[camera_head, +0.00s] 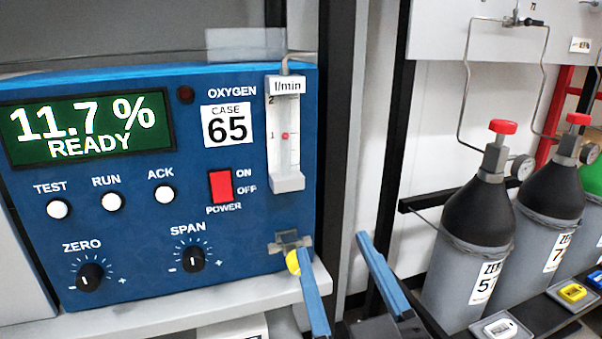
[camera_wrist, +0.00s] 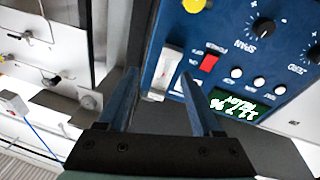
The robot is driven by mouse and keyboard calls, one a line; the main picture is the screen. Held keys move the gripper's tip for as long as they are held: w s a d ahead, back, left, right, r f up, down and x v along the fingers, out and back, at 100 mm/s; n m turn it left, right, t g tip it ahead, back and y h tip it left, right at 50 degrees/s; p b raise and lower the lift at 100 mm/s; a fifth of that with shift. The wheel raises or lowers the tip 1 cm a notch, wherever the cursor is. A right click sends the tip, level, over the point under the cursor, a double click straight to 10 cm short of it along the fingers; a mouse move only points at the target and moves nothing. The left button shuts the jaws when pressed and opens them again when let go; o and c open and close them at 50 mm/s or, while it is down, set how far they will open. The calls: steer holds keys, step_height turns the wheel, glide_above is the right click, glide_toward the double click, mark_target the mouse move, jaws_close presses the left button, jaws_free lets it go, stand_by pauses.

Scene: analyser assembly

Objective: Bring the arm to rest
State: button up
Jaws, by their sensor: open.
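My gripper (camera_head: 332,246) is in the lower middle of the head view, its two blue fingers apart with nothing between them. It also shows open and empty in the wrist view (camera_wrist: 158,78). Its left finger overlaps the lower right corner of the blue oxygen analyser (camera_head: 130,232) in the head view, close to a yellow round part (camera_head: 292,263) on a grey fitting. I cannot tell whether the finger touches it. The analyser display (camera_head: 88,127) reads 11.7 % READY. The analyser also shows in the wrist view (camera_wrist: 222,42).
The analyser stands on a pale shelf (camera_head: 200,308). A dark upright post (camera_head: 392,150) is right of my gripper. Gas cylinders (camera_head: 468,245) with red valve knobs stand at the right. Small tagged blocks, one yellow (camera_head: 572,292), lie before them.

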steer(key=s+a+r+m+t+h+p, duration=0.1)
steer(key=r+t+p, duration=0.1)
steer(key=r+p, duration=1)
steer(key=s+a+r+m+t+h+p, duration=0.1)
steer(key=r+p, duration=1.2)
steer(key=r, duration=1.6)
steer(key=s+a+r+m+t+h+p, duration=0.1)
steer(key=r+t+p, duration=0.4)
steer(key=r+p, duration=0.7)
step_height(320, 180, up, 8)
steer(key=shift+s+a+r+m+h+p, duration=0.25)
steer(key=shift+s+a+m+h+p, duration=0.15)
steer(key=shift+s+a+m, duration=0.4)
steer(key=shift+s+d, duration=0.1)
steer(key=shift+d, duration=0.05)
